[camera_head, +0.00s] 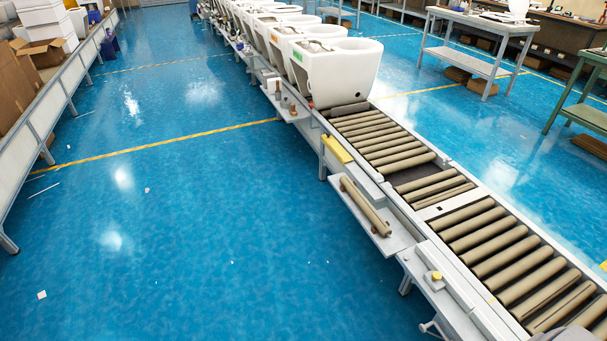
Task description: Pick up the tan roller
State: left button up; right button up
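A loose tan roller (365,206) lies lengthwise on a narrow side shelf (397,232) fixed to the near side of the conveyor. It looks like the rollers (480,230) set in the conveyor bed. Small brown supports or pieces show at the loose roller's ends; I cannot tell exactly what they are. Neither of my grippers is in view.
The conveyor (437,160) runs from bottom right to top centre, with a gap between its roller groups. Blue floor (180,230) at left is mostly clear.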

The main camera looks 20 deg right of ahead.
aim_at(367, 209)
jog(key=u, duration=0.05)
jog(key=i, duration=1.55)
jog(key=z, duration=0.5)
jog(key=i, duration=0.9)
jog(key=z, duration=1.5)
jog(key=i, duration=0.8)
jog(key=z, duration=0.6)
